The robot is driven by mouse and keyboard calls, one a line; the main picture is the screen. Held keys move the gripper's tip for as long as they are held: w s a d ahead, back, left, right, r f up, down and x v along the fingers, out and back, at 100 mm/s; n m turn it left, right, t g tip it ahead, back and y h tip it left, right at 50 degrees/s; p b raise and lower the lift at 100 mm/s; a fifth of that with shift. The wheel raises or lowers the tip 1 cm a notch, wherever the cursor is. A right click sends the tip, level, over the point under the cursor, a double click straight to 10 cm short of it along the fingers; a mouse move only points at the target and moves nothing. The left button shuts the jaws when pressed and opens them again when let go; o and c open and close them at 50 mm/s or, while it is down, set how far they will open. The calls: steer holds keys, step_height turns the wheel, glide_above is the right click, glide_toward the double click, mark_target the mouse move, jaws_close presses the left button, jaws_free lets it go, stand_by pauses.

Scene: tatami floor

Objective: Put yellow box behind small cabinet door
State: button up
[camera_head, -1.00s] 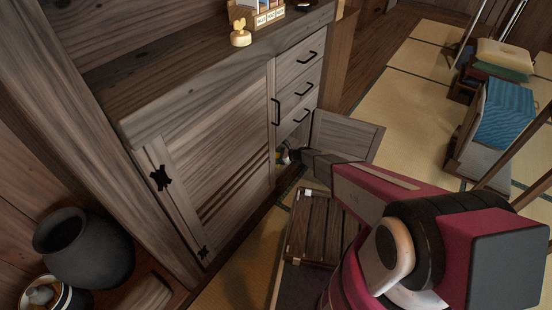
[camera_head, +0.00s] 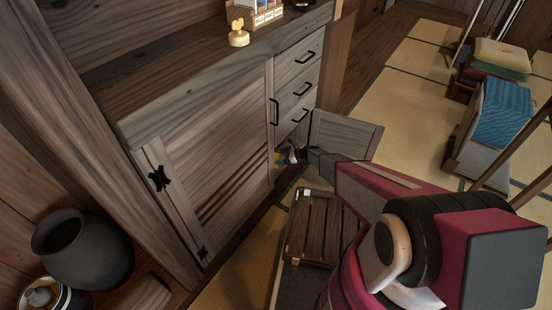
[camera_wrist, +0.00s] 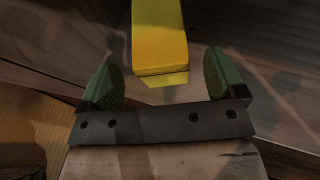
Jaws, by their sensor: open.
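The yellow box (camera_wrist: 159,40) stands on a wooden surface just ahead of my gripper (camera_wrist: 161,82) in the wrist view. The two green fingertips are apart, with the box's near end centred just beyond them and a gap around it. In the head view, a small yellow patch of the box (camera_head: 278,158) shows inside the low opening of the cabinet (camera_head: 225,140). The small cabinet door (camera_head: 345,138) is swung open to the right. My gripper is at this opening, partly hidden by my arm and the cabinet.
A slatted wooden stand (camera_head: 322,228) lies low in front of the cabinet, under my arm. A dark vase (camera_head: 85,250) is at the lower left. A small yellow figurine (camera_head: 238,36) stands on the cabinet top.

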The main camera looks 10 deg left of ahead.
steer(key=v, duration=0.8)
steer(key=s+d+r+n+h, duration=0.4)
steer(key=s+d+r+n, duration=0.2)
steer(key=s+d+r, duration=0.2)
steer(key=s+d+r+n+h, duration=0.5)
steer(key=s+d+r, duration=0.3)
steer(key=d+r, duration=0.4)
steer(key=s+d+r+n+h, duration=0.4)
steer(key=s+d+r+n, duration=0.3)
steer(key=r, duration=1)
steer(key=s+d, duration=0.1)
steer(key=d, duration=0.2)
steer(key=shift+d+r, duration=0.2)
steer(key=shift+d, duration=0.2)
